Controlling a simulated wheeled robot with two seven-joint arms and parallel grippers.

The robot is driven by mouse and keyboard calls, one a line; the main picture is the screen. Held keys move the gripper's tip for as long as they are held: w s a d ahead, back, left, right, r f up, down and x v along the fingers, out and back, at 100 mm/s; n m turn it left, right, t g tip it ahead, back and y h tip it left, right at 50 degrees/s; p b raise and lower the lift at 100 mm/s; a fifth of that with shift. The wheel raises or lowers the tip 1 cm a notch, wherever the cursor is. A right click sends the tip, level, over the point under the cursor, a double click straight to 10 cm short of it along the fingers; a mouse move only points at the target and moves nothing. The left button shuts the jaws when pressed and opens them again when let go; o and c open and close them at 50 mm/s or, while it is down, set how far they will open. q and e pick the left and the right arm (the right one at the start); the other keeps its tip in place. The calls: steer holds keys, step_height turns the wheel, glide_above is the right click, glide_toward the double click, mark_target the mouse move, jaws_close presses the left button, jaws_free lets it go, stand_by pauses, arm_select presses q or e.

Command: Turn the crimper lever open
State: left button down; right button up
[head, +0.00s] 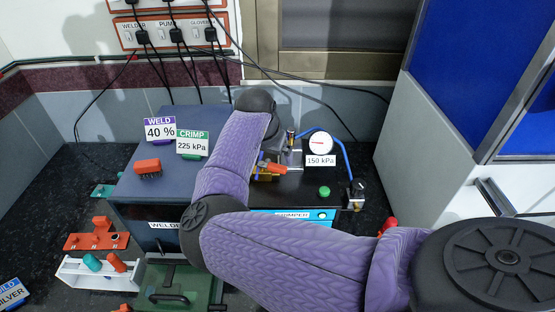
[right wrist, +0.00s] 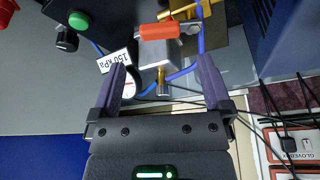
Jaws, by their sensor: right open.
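The crimper's orange-red lever (head: 275,168) shows just right of my right forearm in the head view, beside brass parts and a silver block. In the right wrist view the lever handle (right wrist: 160,30) lies crosswise beyond the fingertips, at the top of the grey metal block (right wrist: 158,52). My right gripper (right wrist: 160,63) is open and empty, its two fingers wide apart with the block and a brass fitting (right wrist: 161,82) seen between them. I cannot tell how close the fingers are to the block. In the head view my forearm hides much of this gripper. My left gripper is not in view.
A pressure gauge (head: 320,143) marked 150 kPa, a blue hose (head: 346,155) and a green button (head: 324,191) are close to the lever. The welder box (head: 150,190) stands left.

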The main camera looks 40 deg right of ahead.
mark_target(277, 166)
steer(key=b+x, duration=0.1)
steer(key=x, duration=0.5)
steer(key=shift+d, duration=0.1)
steer(key=c, duration=1.2)
steer(key=shift+o, duration=0.2)
steer(key=shift+r, duration=0.15)
steer(key=n+p, duration=0.1)
steer(key=d+n+p, duration=0.1)
steer(key=p, duration=0.1)
steer(key=n+t+p, duration=0.1)
steer(key=p, duration=0.1)
steer(key=shift+w+d+r+n+y, duration=0.2)
steer(key=shift+w+r+n+y, duration=0.1)
steer(key=shift+y, duration=0.1)
steer(key=shift+w+f+n+t, duration=0.15)
steer(key=shift+f+n+t, duration=0.2)
steer(key=shift+n, duration=0.15)
steer(key=o, duration=1.2)
steer(key=shift+c, duration=0.2)
